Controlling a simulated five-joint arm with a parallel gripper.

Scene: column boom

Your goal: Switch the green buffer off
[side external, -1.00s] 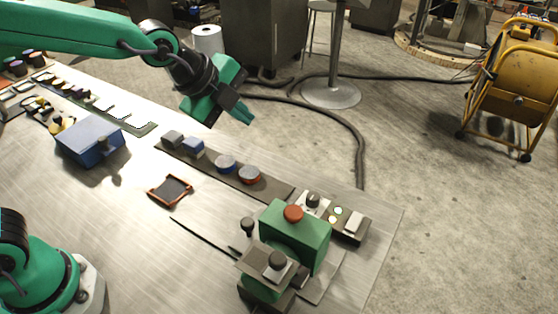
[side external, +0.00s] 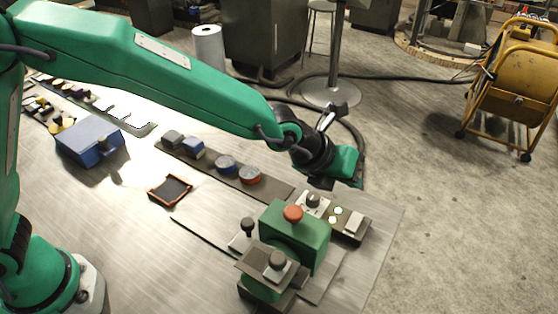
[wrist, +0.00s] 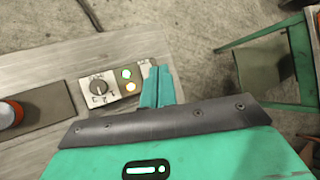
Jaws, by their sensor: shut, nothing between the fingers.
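The green buffer (side external: 297,235) stands at the table's right end in the side view, with an orange-red cap (side external: 293,213) on top. Behind it is a small switch panel (side external: 325,212) with a dark dial (side external: 313,199), lit lamps and a pale rocker block (side external: 353,222). In the wrist view the panel shows its dial (wrist: 98,86), a green lamp (wrist: 126,73) and a yellowish lamp (wrist: 130,86). My gripper (wrist: 157,72) is shut and empty, its fingers just right of the lamps. They cover what lies there. In the side view it (side external: 348,181) hangs beyond the panel; contact cannot be told.
A blue box (side external: 88,140) and a small red-edged tray (side external: 170,190) lie further left. A dark knob (side external: 248,224) rises beside the buffer.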

